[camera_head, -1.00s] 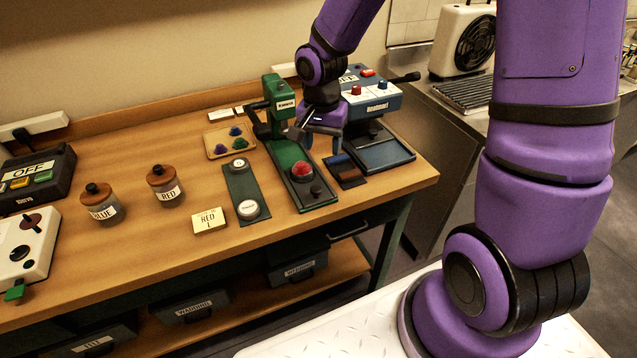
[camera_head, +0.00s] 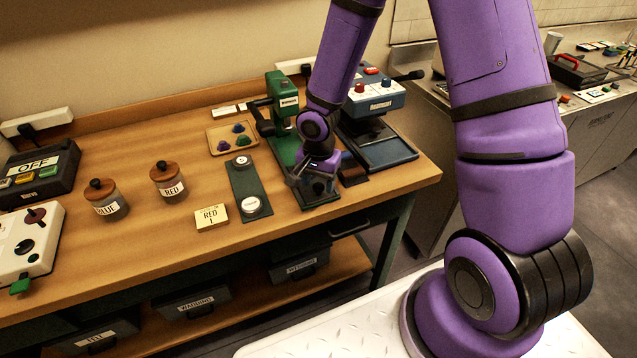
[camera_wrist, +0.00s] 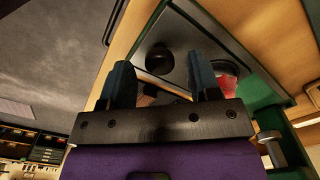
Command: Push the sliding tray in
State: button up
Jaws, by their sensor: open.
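A green press (camera_head: 281,100) stands near the back of the wooden table. Its sliding tray (camera_head: 318,196) extends from its base toward the table's front edge. In the wrist view, the tray's grey plate (camera_wrist: 205,38) has a green rim, a black knob (camera_wrist: 160,60) and a red dome (camera_wrist: 228,84) partly behind a finger. My gripper (camera_head: 308,177) is over the tray's front part and hides the dome and knob in the head view. In the wrist view, my gripper (camera_wrist: 160,72) is open, its two dark fingers apart with the knob showing between them. I cannot tell whether they touch it.
A blue and white heat machine (camera_head: 378,95) with a blue flat bed (camera_head: 388,153) is close on the right. A green strip with white buttons (camera_head: 243,184) lies on the left, near a yellow card (camera_head: 211,217). Jars (camera_head: 168,184) stand farther left.

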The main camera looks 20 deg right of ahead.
jog(key=shift+f, duration=0.45)
grip_shut()
jog(key=w, duration=1.3)
jog(key=shift+w, duration=0.3)
jog(key=shift+w+r, duration=0.1)
jog(key=shift+w, duration=0.05)
grip_release()
jog(key=shift+w, duration=0.1)
jog(key=shift+s, duration=0.2)
